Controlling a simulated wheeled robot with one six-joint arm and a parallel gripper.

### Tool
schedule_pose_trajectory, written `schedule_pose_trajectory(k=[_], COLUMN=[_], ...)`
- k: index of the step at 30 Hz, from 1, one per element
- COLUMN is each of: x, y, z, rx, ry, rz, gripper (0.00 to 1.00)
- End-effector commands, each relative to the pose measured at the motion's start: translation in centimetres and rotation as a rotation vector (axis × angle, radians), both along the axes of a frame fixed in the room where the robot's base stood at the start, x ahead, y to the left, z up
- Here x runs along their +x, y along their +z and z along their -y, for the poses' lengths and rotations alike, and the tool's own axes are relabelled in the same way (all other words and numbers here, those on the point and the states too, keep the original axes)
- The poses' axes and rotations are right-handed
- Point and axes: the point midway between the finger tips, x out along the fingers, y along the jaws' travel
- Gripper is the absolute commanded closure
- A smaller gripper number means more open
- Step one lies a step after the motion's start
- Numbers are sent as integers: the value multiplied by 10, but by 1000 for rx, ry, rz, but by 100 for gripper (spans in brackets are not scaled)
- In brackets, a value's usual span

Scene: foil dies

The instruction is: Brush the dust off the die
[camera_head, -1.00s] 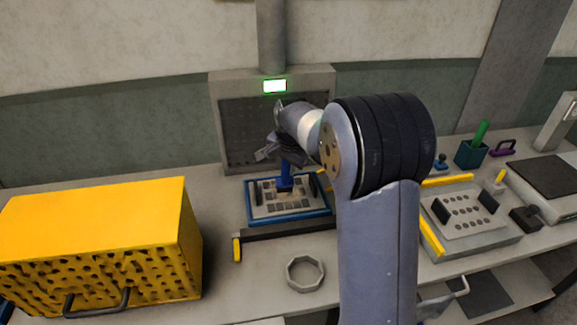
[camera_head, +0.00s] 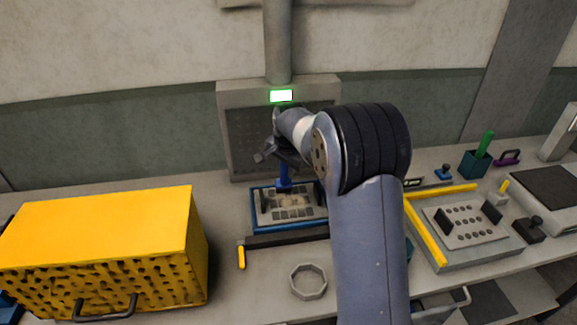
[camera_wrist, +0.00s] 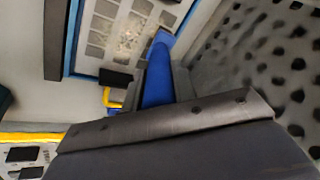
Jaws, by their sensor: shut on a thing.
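The die (camera_head: 291,213) is a pale plate with rows of grey rectangles. It lies flat in a blue-edged frame (camera_head: 297,229) on the bench, and shows at the top of the wrist view (camera_wrist: 97,38). Pale speckles (camera_wrist: 132,32) lie on part of it. My gripper (camera_head: 279,158) is above the die's far part, shut on the handle of a blue brush (camera_head: 284,176). In the wrist view the brush (camera_wrist: 157,82) reaches from the jaws toward the die. Its bristle end is hard to see, so I cannot tell if it touches.
A grey perforated panel with a green-lit display (camera_head: 281,96) stands close behind the die. A large yellow perforated box (camera_head: 105,230) stands left. A pale octagonal ring (camera_head: 308,282) lies in front. A second plate with holes (camera_head: 466,226) and yellow bars is at right.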

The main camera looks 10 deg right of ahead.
Motion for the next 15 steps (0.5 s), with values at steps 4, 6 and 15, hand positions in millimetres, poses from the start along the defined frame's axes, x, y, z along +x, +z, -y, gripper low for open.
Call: schedule_pose_trajectory(k=[4, 6, 15], x=[-13, -20, -36], y=[-2, -2, -1], z=[0, 0, 0], rx=[0, 0, 0], ry=[0, 0, -1], rz=[0, 0, -1], gripper=[97, 97, 97])
